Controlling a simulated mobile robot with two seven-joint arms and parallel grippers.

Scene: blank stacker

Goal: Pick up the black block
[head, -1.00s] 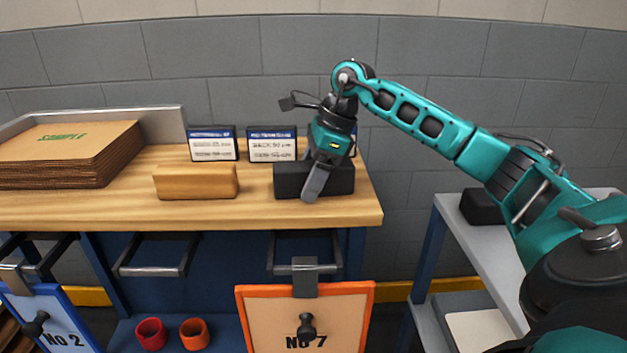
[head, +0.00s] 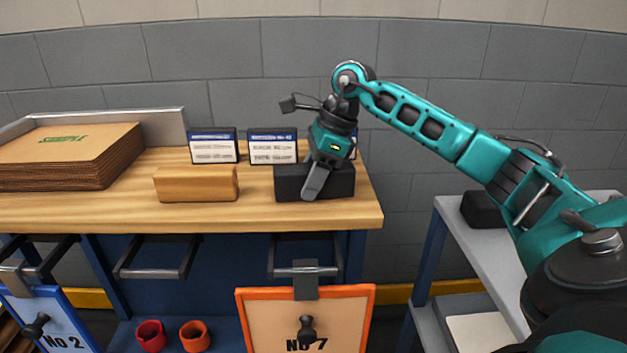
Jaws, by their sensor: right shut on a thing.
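The black block (head: 340,182) lies on the wooden bench top near its right end. My right gripper (head: 314,184) points down over the block and is shut on it. One finger shows across the block's front face; the other finger is hidden behind the block. The block appears to rest on the bench; I see no clear gap under it. My left gripper is not in view.
A tan block (head: 196,184) lies left of the black block. Two labelled cards (head: 213,147) stand behind. A stack of brown sheets (head: 70,155) is at the left. An orange-framed No 7 board (head: 306,318) hangs below the bench edge (head: 180,213). A grey table (head: 470,240) stands right.

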